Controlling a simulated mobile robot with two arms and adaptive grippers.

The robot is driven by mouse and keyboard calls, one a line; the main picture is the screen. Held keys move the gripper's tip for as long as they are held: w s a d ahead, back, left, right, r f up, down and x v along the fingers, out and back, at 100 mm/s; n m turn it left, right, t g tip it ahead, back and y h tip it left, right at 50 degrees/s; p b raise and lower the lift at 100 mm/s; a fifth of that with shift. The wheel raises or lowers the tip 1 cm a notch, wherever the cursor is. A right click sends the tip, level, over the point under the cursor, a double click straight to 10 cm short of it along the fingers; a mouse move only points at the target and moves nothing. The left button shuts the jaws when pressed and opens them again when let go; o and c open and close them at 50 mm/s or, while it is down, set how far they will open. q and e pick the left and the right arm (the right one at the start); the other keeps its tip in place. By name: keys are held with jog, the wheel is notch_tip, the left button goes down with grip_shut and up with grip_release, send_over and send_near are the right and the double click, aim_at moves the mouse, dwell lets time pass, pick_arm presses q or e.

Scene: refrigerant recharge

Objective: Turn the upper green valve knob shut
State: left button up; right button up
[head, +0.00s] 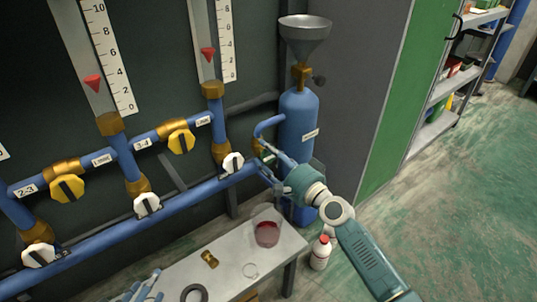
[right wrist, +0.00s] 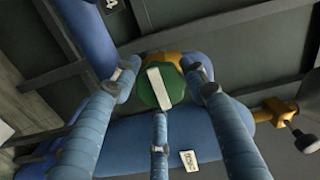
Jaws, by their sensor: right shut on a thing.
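The green valve knob (right wrist: 148,92), with a white bar across its face, is in the middle of the right wrist view. It sits on a brass fitting at the blue pipework. My right gripper (right wrist: 163,86) has its fingers around the knob, shut on it. In the head view my right gripper (head: 266,152) reaches the pipe beside the blue tank (head: 297,125), and its fingers mostly hide the knob. My left gripper (head: 144,287) is low at the bottom edge, partly cut off; its fingers look spread and empty.
Yellow valves (head: 181,141) and white valves (head: 232,163) line the blue pipes. A metal funnel (head: 305,30) tops the tank. A small table (head: 200,270) below carries a red cup (head: 267,233) and small parts. A white bottle (head: 320,254) stands on the floor.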

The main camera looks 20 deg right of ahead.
jog(key=shift+w+d+r, duration=0.1)
jog(key=shift+d+r, duration=0.15)
jog(key=o, duration=1)
jog(key=shift+o, duration=0.9)
jog(key=shift+f, duration=0.2)
jog(key=v, duration=1.2)
